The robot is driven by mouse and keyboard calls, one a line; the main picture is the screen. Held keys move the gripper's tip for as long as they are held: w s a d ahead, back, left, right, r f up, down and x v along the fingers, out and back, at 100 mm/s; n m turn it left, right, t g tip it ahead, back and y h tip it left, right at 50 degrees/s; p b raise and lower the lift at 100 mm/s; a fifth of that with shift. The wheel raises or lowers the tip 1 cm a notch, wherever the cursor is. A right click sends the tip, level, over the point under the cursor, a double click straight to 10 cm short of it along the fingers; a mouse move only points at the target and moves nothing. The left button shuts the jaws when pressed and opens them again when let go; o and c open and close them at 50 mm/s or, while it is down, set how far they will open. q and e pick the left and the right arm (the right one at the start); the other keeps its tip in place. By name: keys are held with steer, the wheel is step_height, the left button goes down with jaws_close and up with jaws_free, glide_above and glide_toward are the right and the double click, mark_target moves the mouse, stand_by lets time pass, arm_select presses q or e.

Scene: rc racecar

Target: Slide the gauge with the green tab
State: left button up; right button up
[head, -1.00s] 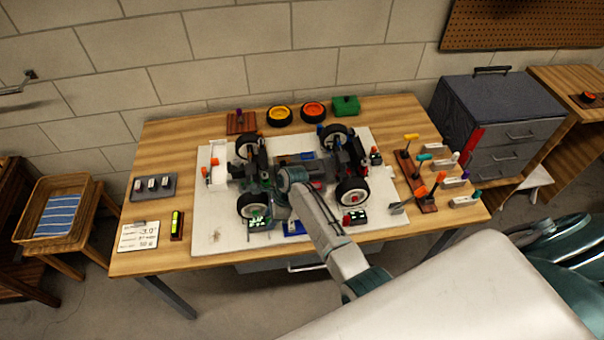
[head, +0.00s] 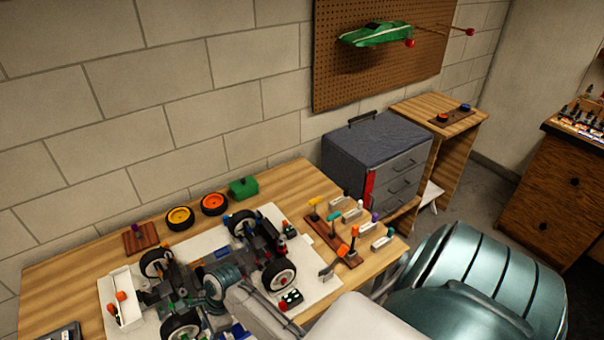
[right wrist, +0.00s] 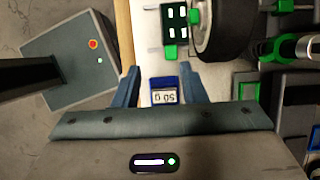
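In the right wrist view, a small black gauge (right wrist: 176,18) with lit green-white digits and a green tab (right wrist: 169,51) lies on the white mat beside a black tyre (right wrist: 228,30). My right gripper (right wrist: 160,71) is open, its two blue fingers apart, with the gauge beyond the fingertips. A blue scale (right wrist: 163,91) reading 50 g shows between the fingers, seemingly not gripped. In the head view my right arm reaches over the RC car (head: 262,240); its fingers are hidden there. A similar gauge with a red tab (head: 291,298) lies by the right wheel. My left gripper is out of view.
A wooden rack (head: 330,240) of coloured-handled tools stands right of the white mat (head: 270,213). A grey drawer cabinet (head: 375,150) stands beyond the table.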

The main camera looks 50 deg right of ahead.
steer(key=w+b+v, duration=0.1)
steer(key=v, duration=0.4)
steer(key=s+d+f+n+t+h+b, duration=0.15)
steer(key=s+d+n, duration=0.25)
steer(key=s+n, duration=0.4)
steer(key=s+d+f+n+h, duration=0.2)
steer(key=s+d+n, duration=0.1)
steer(key=s+n, duration=0.45)
arm_select(q)
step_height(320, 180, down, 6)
steer(key=b, duration=0.3)
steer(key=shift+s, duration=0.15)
arm_select(e)
steer(key=s+d+f+n+h, duration=0.1)
steer(key=s+d+f+n, duration=0.1)
steer(key=f, duration=0.7)
steer(key=s+d+f+n, duration=0.2)
steer(key=s+f+n, duration=0.2)
steer(key=f, duration=0.6)
steer(key=shift+f+h, duration=0.3)
steer(key=shift+h, duration=0.05)
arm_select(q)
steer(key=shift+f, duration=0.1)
arm_select(e)
steer(key=shift+d, duration=0.1)
